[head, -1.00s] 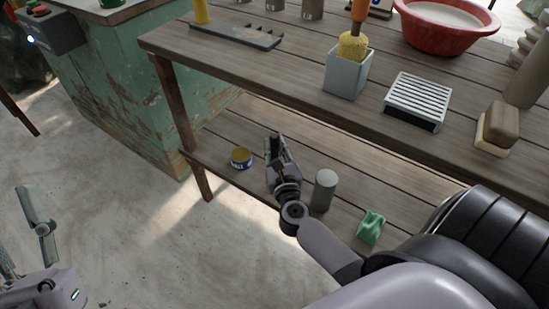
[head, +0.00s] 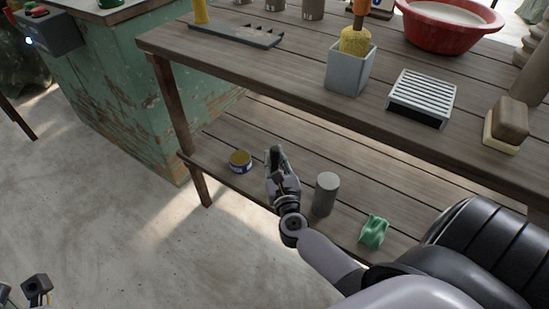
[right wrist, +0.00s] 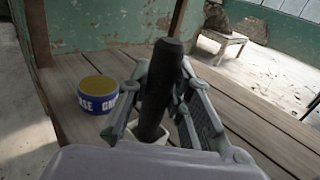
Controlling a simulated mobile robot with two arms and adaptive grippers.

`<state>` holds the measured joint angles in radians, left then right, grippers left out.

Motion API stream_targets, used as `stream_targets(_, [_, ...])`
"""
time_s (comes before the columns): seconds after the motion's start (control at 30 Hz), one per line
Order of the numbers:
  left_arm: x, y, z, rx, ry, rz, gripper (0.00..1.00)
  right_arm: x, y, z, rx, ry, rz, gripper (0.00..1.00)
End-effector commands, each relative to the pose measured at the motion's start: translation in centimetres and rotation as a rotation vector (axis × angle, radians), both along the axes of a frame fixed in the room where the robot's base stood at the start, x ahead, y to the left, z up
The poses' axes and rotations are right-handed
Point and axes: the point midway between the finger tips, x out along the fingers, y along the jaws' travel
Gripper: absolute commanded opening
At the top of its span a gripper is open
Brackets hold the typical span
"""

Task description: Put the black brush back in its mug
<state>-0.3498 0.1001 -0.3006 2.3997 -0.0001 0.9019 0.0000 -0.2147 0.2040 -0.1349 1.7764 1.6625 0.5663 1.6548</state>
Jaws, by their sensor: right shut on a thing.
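My right gripper (head: 277,165) is over the lower shelf, left of a grey cylinder. In the right wrist view, its fingers (right wrist: 160,100) are shut on the black brush (right wrist: 168,75), a thick dark rod standing nearly upright and slightly tilted. A small pale part shows at the rod's lower end; I cannot tell if it is the brush or something behind it. The brush is hard to make out in the head view. I cannot tell which vessel is its mug. A part of my left arm (head: 37,287) shows at the bottom left; its jaws are unclear.
A blue-labelled tin (head: 240,161) stands left of the right gripper; the grey cylinder (head: 326,193) and a green crumpled thing (head: 374,231) are to its right. The tabletop above holds a grey square pot (head: 347,78), a slatted box (head: 422,97) and a red basin (head: 446,27).

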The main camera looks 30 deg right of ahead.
Motion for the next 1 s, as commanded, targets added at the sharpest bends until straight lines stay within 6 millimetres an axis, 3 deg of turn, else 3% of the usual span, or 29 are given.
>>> stream_targets(0.03, [0.0, 0.0, -0.3, 0.0, 0.001, 0.0, 0.45, 0.0, 0.0, -0.4, 0.001, 0.0, 0.0, 0.0])
stream_targets(0.07, [0.0, 0.0, -0.3, 0.0, 0.001, 0.0, 0.45, 0.0, 0.0, -0.3, 0.0, 0.0, 0.0, 0.2])
stream_targets(0.37, [0.0, 0.0, -0.2, 0.001, 0.002, 0.0, 0.45, 0.0, 0.0, -0.2, 0.0, 0.001, 0.0, 0.39])
stream_targets(0.73, [0.1, 0.0, 0.3, 0.001, 0.003, 0.0, 0.45, 0.0, 0.0, 0.4, 0.0, 0.0, 0.0, 0.39])
stream_targets(1.0, [0.0, 0.0, 0.4, 0.001, 0.003, 0.0, 0.45, -4.7, 2.0, -0.1, 0.002, 0.006, 0.001, 0.39])
